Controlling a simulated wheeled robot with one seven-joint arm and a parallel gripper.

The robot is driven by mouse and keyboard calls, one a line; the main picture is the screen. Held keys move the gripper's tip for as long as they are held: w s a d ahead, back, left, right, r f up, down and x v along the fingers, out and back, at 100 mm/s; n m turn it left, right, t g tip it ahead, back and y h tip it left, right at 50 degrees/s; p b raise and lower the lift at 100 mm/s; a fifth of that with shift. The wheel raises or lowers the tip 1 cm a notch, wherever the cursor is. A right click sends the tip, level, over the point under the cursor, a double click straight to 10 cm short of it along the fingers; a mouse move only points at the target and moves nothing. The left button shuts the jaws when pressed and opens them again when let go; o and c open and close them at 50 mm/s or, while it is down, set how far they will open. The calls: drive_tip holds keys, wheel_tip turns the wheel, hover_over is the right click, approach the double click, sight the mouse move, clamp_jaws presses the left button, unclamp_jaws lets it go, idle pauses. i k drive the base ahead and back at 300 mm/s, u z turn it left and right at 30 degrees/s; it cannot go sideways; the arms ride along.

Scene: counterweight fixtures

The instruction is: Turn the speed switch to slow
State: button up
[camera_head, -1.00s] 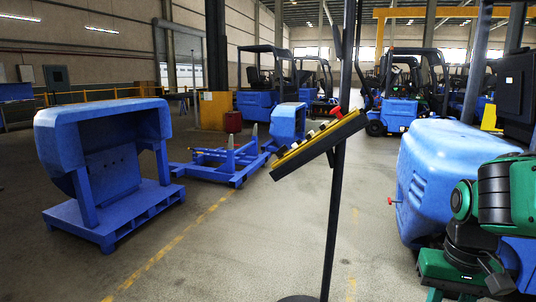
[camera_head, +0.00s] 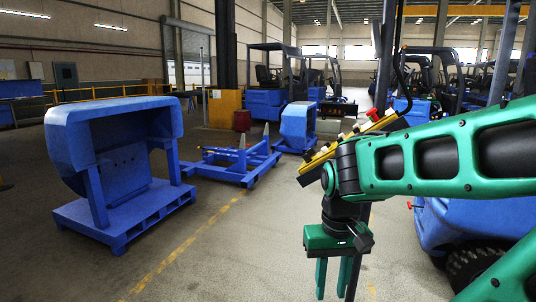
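A tilted control panel (camera_head: 321,158) with a yellow casing stands on a dark post in the middle of the head view. Several small controls show along its upper face, with a red button (camera_head: 372,114) near its top end. I cannot tell which control is the speed switch or how it is set. My green arm crosses in front of the panel and hides part of it and its post. My gripper (camera_head: 334,285) points down, below and in front of the panel, with its two green fingers apart and nothing between them.
A large blue counterweight (camera_head: 165,120) on a blue pallet stands at left. A low blue frame (camera_head: 225,165) and another blue counterweight (camera_head: 297,125) stand behind. A blue forklift (camera_head: 265,103) is farther back. Floor between the pallet and the post is clear.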

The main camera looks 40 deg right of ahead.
sight(307, 156)
drive_tip(key=z, duration=0.2)
drive_tip(key=i, duration=0.95)
drive_tip(key=z, duration=0.55)
